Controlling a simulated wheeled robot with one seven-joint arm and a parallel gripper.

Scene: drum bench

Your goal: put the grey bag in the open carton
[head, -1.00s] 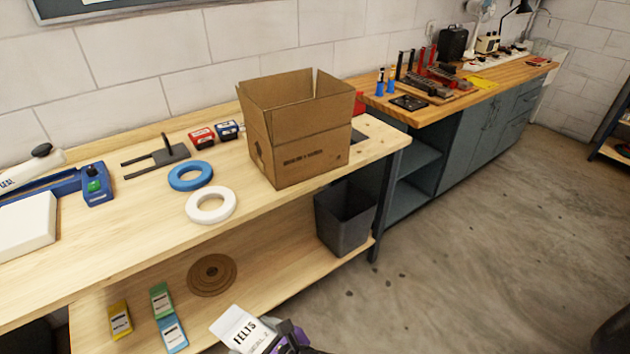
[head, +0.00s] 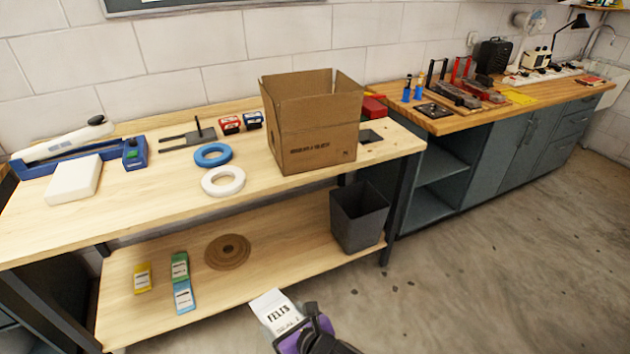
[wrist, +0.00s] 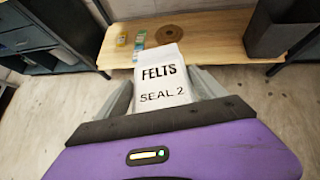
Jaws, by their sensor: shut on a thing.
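The grey bag (head: 273,311), pale grey to white and printed FELTS, is held in my gripper (head: 296,328), out in front of the lower shelf's front edge. In the wrist view the bag (wrist: 162,80) sits between the two fingers, its label reading FELTS SEAL 2. The gripper is shut on it. The open carton (head: 318,140) is brown cardboard with its flaps standing up. It stands on the bench top near the right end, above and beyond my gripper. Its inside floor is hidden.
The lower shelf (head: 130,290) holds yellow (head: 142,277), green (head: 180,266) and blue bags (head: 184,296), a brown disc (head: 228,252) and a dark bin (head: 358,217). Blue (head: 213,155) and white rings (head: 223,181) lie left of the carton. Open floor (head: 480,260) lies right.

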